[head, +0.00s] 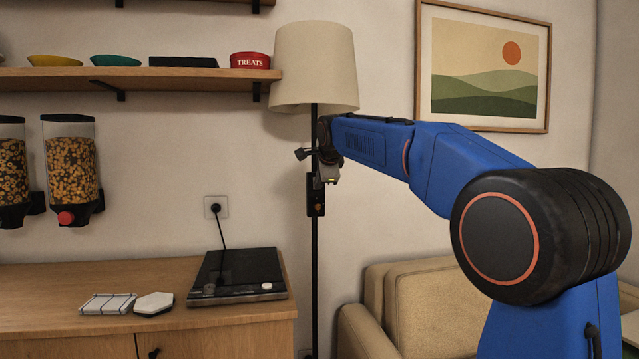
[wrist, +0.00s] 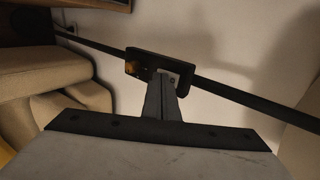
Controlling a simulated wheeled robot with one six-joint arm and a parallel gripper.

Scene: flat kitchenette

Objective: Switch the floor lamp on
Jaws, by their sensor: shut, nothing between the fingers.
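The floor lamp has a beige shade (head: 314,66) that looks unlit and a thin black pole (head: 315,262). A black switch box (head: 316,208) with a small brass-coloured knob sits on the pole. My gripper (head: 326,180) is just above and in front of the box in the head view. In the wrist view my gripper (wrist: 167,82) is shut and empty. Its tips overlap the middle of the switch box (wrist: 150,59), and the brass knob (wrist: 132,68) shows to their left. I cannot tell whether the tips touch the box.
A wall shelf (head: 150,78) with bowls reaches close to the lampshade on the left. A wooden counter (head: 130,333) with a black scale-like device (head: 238,270) stands left of the pole. A beige armchair (head: 368,330) stands low on the right. A framed picture (head: 484,65) hangs behind my arm.

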